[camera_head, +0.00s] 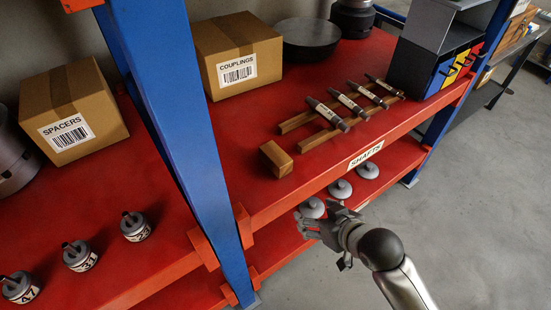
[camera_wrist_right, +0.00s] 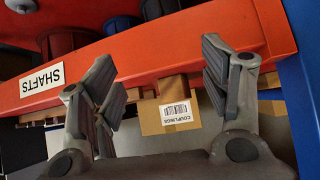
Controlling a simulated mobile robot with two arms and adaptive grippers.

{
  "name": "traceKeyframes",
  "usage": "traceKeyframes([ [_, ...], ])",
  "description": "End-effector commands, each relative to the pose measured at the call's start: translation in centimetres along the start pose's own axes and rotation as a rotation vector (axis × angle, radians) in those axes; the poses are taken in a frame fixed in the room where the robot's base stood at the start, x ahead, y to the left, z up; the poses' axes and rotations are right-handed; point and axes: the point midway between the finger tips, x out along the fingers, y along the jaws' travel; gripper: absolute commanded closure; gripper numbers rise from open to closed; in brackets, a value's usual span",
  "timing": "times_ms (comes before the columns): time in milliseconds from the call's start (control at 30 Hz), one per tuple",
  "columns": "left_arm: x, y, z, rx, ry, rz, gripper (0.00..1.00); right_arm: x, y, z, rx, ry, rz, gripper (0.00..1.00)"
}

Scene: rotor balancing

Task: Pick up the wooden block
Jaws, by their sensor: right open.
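The wooden block (camera_head: 276,159) is a small brown block on the red shelf, near its front edge and left of the shafts. In the right wrist view, which is upside down, a brown piece that looks like the block (camera_wrist_right: 172,87) shows just past the shelf edge, between the fingers and in front of the couplings box. My right gripper (camera_head: 317,219) is in front of and below the shelf edge, apart from the block. Its fingers are spread and empty in the wrist view (camera_wrist_right: 160,78). My left gripper is out of view.
The blue upright (camera_head: 190,140) stands left of the block. Several labelled shafts (camera_head: 349,104) lie on wooden rails to its right, and the couplings box (camera_head: 238,52) is behind it. Grey knobbed parts (camera_head: 340,189) sit on the lower shelf near my right gripper. Floor is clear at right.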

Motion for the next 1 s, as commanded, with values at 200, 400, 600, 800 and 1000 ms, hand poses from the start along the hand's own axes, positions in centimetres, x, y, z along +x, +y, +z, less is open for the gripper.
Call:
traceKeyframes([
  [200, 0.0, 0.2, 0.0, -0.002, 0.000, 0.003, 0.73, 3.4, -0.1, -7.8, -0.096, 0.213, -0.092, 0.30],
  [400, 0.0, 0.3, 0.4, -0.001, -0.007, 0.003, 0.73, 4.6, 0.6, -11.6, -0.126, 0.319, -0.137, 0.30],
  [600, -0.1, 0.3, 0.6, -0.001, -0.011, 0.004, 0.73, 5.5, 0.8, -12.8, -0.129, 0.347, -0.148, 0.30],
  [800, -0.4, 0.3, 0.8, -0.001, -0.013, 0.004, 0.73, 8.0, 0.3, -13.7, -0.129, 0.347, -0.148, 0.30],
  [1000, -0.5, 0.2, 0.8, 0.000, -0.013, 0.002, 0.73, 9.7, -0.1, -14.2, -0.129, 0.347, -0.149, 0.30],
])
